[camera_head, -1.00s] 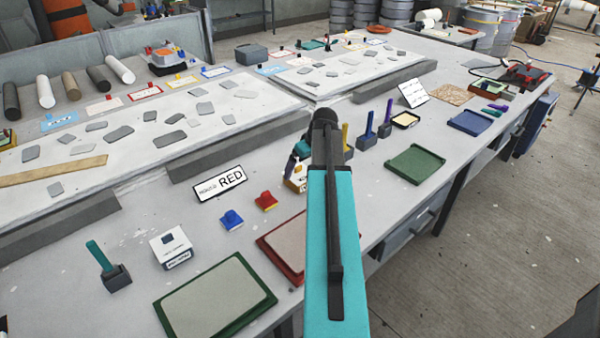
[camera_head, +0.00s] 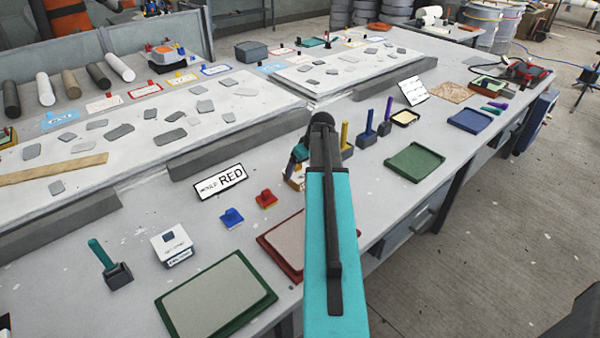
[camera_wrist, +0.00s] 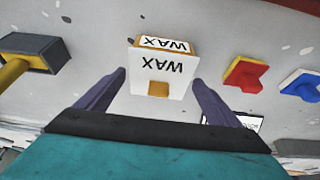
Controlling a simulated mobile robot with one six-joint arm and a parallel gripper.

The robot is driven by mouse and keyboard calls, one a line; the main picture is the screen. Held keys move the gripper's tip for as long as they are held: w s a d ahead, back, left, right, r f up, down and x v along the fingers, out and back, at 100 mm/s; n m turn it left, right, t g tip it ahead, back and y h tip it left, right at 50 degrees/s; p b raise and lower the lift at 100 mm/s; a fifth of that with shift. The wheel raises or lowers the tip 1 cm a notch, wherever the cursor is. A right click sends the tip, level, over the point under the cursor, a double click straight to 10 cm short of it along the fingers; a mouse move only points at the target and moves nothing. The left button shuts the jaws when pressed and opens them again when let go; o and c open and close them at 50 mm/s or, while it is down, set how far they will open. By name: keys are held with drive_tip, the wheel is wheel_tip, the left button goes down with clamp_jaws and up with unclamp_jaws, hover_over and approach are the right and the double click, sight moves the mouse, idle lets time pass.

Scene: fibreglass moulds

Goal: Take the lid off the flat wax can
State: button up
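The wax can (camera_wrist: 163,68) is a white, box-shaped container in the wrist view. It has a plain white lid marked WAX with an orange square (camera_wrist: 158,89), and a second WAX label bordered in orange on its side. In the head view a small part of the can (camera_head: 294,183) shows, mostly hidden behind my arm. My gripper (camera_wrist: 159,78) is open, with one dark finger on each side of the lid and visible gaps to both. Whether the fingertips are level with the lid cannot be told.
Red (camera_head: 266,199) and blue (camera_head: 231,218) knobbed blocks stand close by. A yellow-handled tool with a dark block (camera_wrist: 32,52) is on the other side. A RED sign (camera_head: 221,182), a white can (camera_head: 171,246) and red and green trays share the bench.

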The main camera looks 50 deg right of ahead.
sight(302, 173)
drive_tip(key=c, duration=0.7)
drive_tip(key=shift+r, duration=0.1)
drive_tip(key=shift+r+b, duration=0.8)
drive_tip(key=shift+r, duration=0.8)
drive_tip(key=s+a+b, duration=0.1)
drive_tip(key=s, duration=0.4)
drive_tip(key=s+a+r+b, duration=0.1)
drive_tip(key=s+a, duration=0.1)
drive_tip(key=s, duration=0.3)
drive_tip(key=s+a+b, duration=0.1)
drive_tip(key=s+a, duration=0.1)
drive_tip(key=s, duration=0.3)
drive_tip(key=shift+r+b, duration=0.3)
drive_tip(key=shift+b, duration=0.05)
